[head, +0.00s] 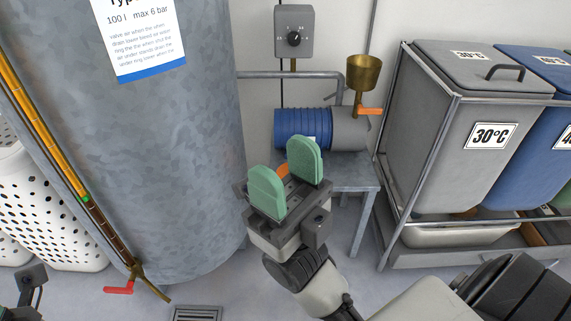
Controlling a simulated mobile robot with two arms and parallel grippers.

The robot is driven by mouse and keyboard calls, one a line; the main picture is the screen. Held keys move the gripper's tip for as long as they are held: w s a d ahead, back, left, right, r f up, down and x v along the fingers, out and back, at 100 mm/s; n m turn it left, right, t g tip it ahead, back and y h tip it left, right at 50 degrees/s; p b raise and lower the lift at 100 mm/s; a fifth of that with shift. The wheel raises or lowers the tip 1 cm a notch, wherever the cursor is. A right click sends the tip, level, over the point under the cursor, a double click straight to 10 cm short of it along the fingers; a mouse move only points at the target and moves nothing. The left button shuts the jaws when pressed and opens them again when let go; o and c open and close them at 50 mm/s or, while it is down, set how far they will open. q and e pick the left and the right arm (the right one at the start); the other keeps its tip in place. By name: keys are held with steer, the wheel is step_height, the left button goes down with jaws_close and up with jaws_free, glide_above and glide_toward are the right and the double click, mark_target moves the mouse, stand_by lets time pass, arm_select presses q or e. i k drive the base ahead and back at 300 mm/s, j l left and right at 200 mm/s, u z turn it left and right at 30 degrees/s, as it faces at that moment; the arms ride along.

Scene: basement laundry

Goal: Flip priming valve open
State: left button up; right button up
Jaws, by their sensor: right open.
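The priming valve's orange lever (370,111) sticks out to the right below a brass funnel (363,72), roughly level. The funnel stands on top of the grey end of a blue pump (303,127). My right gripper (286,175) is open and empty, with green pads apart, in front of and below the pump and left of the lever. Another orange part (283,170) shows between its pads, mostly hidden. At the lower left corner, a dark part of what looks like my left gripper (30,285) shows; its fingers cannot be made out.
A large grey tank (190,130) with a red-handled drain tap (118,291) fills the left. The pump sits on a small metal table (352,178). A control box (294,32) hangs above. A rack with a grey 30°C bin (430,130) and a blue bin (530,120) stands right.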

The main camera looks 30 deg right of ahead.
mark_target(362, 109)
steer(key=z, duration=1.55)
steer(key=i+l+z, duration=0.2)
steer(key=l, duration=0.15)
steer(key=l+z, duration=0.15)
steer(key=l, duration=0.15)
steer(key=i+l+z, duration=0.2)
steer(key=l, duration=0.1)
